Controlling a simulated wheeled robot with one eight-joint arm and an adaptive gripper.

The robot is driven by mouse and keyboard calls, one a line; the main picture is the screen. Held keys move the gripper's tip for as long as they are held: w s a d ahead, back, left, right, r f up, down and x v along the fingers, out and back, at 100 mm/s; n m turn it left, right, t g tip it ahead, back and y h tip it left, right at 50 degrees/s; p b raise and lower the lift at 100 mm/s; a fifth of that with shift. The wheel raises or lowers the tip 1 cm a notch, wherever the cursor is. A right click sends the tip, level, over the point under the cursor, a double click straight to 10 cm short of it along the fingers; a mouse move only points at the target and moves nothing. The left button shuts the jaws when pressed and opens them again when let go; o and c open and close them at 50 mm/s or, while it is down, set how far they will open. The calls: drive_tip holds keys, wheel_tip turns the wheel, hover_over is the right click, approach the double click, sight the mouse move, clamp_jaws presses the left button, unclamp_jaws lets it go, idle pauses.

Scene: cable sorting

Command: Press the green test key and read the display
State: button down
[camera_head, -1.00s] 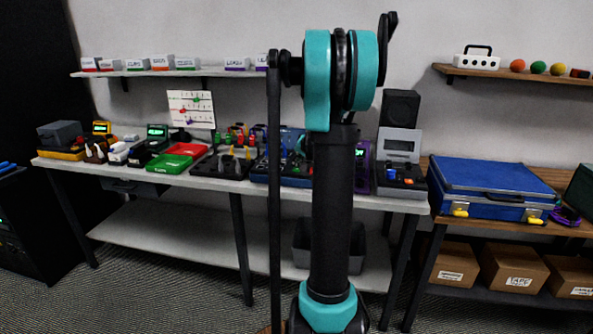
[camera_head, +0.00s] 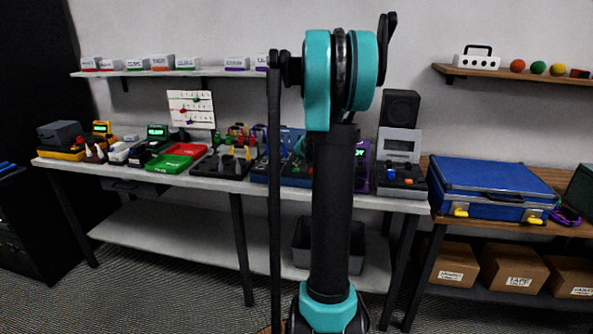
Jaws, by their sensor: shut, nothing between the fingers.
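Several devices with displays stand on the long bench. A yellow meter (camera_head: 102,128) with a lit green screen is at the far left. A dark device (camera_head: 157,132) with a lit green screen is behind the red and green trays. A purple device (camera_head: 364,170) is partly hidden behind my arm, with a bit of green screen showing. A grey unit (camera_head: 400,140) with a dull grey display stands at the right end, above a black base with blue and orange buttons. I cannot make out a green test key or any reading. My gripper cannot be made out; my upright arm blocks the middle.
A red tray (camera_head: 186,150) and a green tray (camera_head: 168,165) lie on the bench (camera_head: 200,183). A blue case (camera_head: 490,183) is on the wooden table at right. Shelves with labelled boxes hang above; cardboard boxes (camera_head: 515,270) stand below the table. Carpet in front is clear.

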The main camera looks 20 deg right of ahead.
sight(297, 170)
drive_tip(key=shift+f, duration=0.35)
drive_tip(key=shift+f, duration=0.35)
idle(0.6)
drive_tip(key=shift+r, duration=0.8)
drive_tip(key=shift+r, duration=0.1)
drive_tip(key=shift+r, duration=2.4)
drive_tip(key=shift+s+a, duration=0.1)
